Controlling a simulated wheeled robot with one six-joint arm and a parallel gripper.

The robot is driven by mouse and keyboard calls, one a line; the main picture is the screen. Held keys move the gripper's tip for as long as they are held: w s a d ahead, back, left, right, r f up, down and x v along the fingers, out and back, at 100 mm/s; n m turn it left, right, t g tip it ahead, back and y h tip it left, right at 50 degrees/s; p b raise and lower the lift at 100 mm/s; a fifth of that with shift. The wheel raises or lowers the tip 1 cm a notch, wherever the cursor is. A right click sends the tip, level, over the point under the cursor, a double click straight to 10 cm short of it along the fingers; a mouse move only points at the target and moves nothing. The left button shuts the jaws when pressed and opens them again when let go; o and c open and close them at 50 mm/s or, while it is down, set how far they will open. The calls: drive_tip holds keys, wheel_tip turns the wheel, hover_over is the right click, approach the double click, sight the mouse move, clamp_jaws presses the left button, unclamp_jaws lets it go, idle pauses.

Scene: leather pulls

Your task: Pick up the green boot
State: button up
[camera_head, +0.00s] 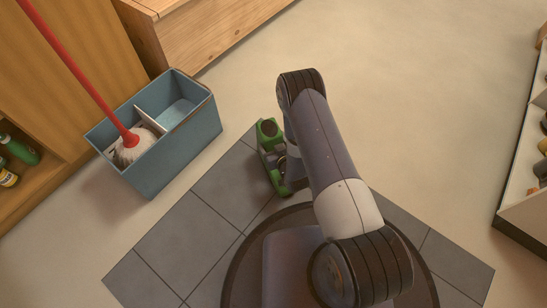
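The green boot (272,174) is on the grey tiled area near its upper edge, just left of my arm. Its dark round opening faces up toward the camera. My gripper (289,171) is at the boot's right side, very close to it or touching it. My arm covers much of the gripper. The fingers are too small and hidden to tell whether they are open or shut on the boot.
A blue two-part bucket (177,158) with a red-handled mop (88,88) stands at left. A wooden shelf (20,212) holds green bottles (20,150) at far left. A wooden bench (215,28) is at top. A display rack (524,190) stands at right. Pale floor (430,110) is clear.

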drive_tip(key=c, duration=1.5)
drive_tip(key=shift+r, duration=0.15)
